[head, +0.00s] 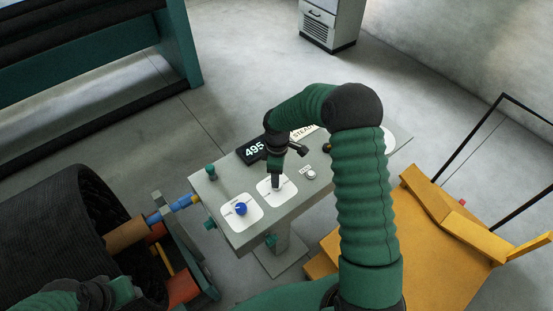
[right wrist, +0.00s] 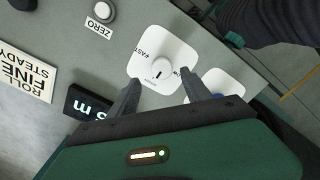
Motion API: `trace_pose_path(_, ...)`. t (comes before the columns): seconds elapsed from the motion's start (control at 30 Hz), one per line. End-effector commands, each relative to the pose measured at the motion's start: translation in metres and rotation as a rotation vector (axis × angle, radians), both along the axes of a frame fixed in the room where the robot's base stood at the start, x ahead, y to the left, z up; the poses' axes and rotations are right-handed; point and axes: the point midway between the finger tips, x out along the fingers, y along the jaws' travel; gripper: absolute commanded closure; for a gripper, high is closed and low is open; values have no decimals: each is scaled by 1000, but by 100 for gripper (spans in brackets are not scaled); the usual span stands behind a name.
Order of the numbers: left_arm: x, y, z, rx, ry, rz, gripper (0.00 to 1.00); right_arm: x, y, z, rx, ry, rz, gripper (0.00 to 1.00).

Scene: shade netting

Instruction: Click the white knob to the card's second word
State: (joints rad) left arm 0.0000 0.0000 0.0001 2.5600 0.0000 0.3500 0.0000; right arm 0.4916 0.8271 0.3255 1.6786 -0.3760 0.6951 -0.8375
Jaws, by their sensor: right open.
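The white knob (right wrist: 157,69) sits on a white dial plate (right wrist: 147,45) on a grey panel; a short dark mark shows on its near part. "FAST" is readable at the plate's left edge; the other labels are partly hidden or too small. My right gripper (right wrist: 161,78) is open, its two fingers apart on either side of the knob, with nothing held; contact cannot be told. In the head view this gripper (head: 276,184) points down over the plate and hides the knob. The card (right wrist: 24,78) bears ROLL, FINE and STEADY, upside down in the wrist view.
A blue knob (head: 240,208) on its own white plate stands beside the white one. A dark display (head: 254,149) reads 495 m. A ZERO button (head: 311,174) is nearby. A black roll (head: 60,225) lies left of the panel, an orange cart (head: 440,230) right.

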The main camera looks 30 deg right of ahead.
Motion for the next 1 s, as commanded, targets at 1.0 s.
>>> trace_pose_path(1.0, 0, 0, -21, 0, 0, 0, 64, 1, 2, 117, 0, 0, -4, 43)
